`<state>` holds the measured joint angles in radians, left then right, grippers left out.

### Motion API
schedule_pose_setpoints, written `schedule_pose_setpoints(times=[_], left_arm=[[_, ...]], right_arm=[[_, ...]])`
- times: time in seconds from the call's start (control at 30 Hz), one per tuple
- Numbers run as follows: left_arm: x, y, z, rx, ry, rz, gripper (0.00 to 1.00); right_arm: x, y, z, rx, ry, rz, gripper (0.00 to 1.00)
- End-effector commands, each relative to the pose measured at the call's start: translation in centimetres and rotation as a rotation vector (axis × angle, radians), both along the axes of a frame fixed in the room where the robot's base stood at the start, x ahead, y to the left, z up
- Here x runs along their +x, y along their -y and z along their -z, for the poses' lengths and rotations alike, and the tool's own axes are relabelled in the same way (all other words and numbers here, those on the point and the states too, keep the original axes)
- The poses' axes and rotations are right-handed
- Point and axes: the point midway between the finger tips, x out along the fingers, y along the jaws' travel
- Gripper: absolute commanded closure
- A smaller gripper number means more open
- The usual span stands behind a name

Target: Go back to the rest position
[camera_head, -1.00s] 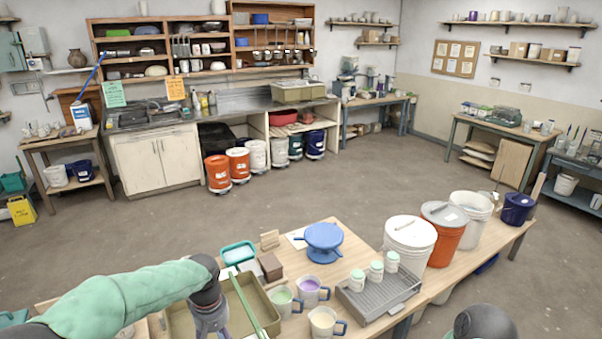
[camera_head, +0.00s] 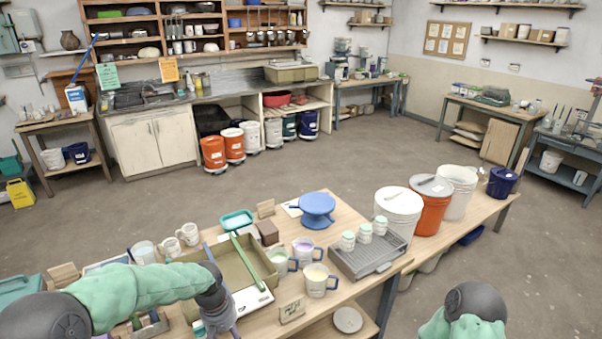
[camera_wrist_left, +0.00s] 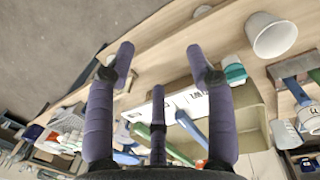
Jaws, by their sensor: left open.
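My left gripper (camera_head: 218,322) hangs over the near side of the work table, in front of the olive tray (camera_head: 180,258), with its lower end cut off by the picture's bottom edge. In the left wrist view its dark purple fingers (camera_wrist_left: 160,55) are spread apart with nothing between them. A green stick (camera_head: 254,262) lies across the tray. My right arm shows only as a green sleeve and grey joint at the bottom right; its gripper is out of view.
Several mugs (camera_head: 318,281) stand right of the tray. Beyond are a grey rack (camera_head: 372,262) with white jars, a blue turntable (camera_head: 316,206) and large buckets (camera_head: 434,206). A white cup (camera_wrist_left: 274,36) shows in the wrist view. Floor beyond the table is clear.

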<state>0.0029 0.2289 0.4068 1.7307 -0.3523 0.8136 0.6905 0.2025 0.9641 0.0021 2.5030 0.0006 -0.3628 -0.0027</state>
Motion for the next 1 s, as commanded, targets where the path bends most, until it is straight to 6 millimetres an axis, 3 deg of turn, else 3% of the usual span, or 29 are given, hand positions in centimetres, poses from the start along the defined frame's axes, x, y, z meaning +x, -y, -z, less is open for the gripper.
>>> schedule_pose_setpoints(times=[0.27,0.4,0.6,0.8,1.0], left_arm=[[-3.0,3.5,10.9,-0.114,-0.004,0.097,0.46],[-6.6,6.1,18.7,-0.194,0.009,0.151,0.46],[-12.8,8.5,27.5,-0.256,0.046,0.193,0.46],[-17.7,9.3,32.1,-0.254,0.079,0.218,0.46],[-19.5,9.3,33.2,-0.242,0.092,0.23,0.46]], right_arm=[[0.0,0.0,2.6,0.0,0.0,0.0,0.6],[0.0,0.0,4.7,0.0,0.0,0.0,0.6],[0.0,0.0,7.4,0.0,-0.001,0.0,0.6],[0.0,0.0,9.1,0.0,-0.001,0.0,0.6],[0.0,0.0,9.5,0.0,-0.001,0.0,0.6]])
